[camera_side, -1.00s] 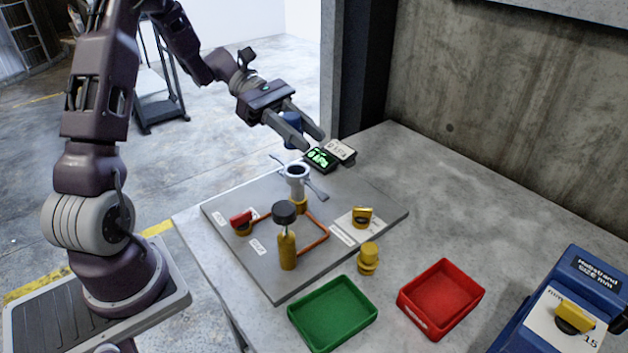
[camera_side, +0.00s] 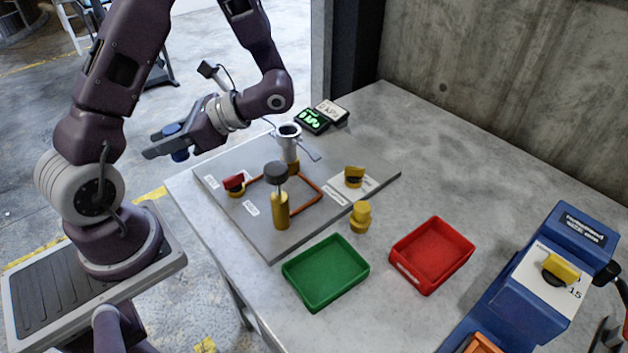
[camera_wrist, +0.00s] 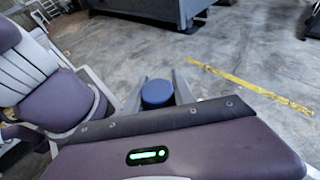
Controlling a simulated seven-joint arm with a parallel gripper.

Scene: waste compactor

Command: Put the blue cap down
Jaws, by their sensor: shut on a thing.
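The blue cap (camera_wrist: 157,93) sits between the two fingers of my gripper (camera_wrist: 159,88) in the wrist view. In the side view my gripper (camera_side: 165,140) is at the left, past the table's left edge and above the floor. The blue cap (camera_side: 178,153) shows there partly behind the fingers. My gripper is shut on it, and it touches nothing else that I can see.
A grey plate (camera_side: 232,217) on the table (camera_side: 440,150) carries a silver clamp fitting (camera_side: 288,140), a black-topped brass part (camera_side: 280,205) and valves. A green tray (camera_side: 325,272), a red tray (camera_side: 432,255) and a blue machine (camera_side: 560,270) stand nearer. The table's back right is clear.

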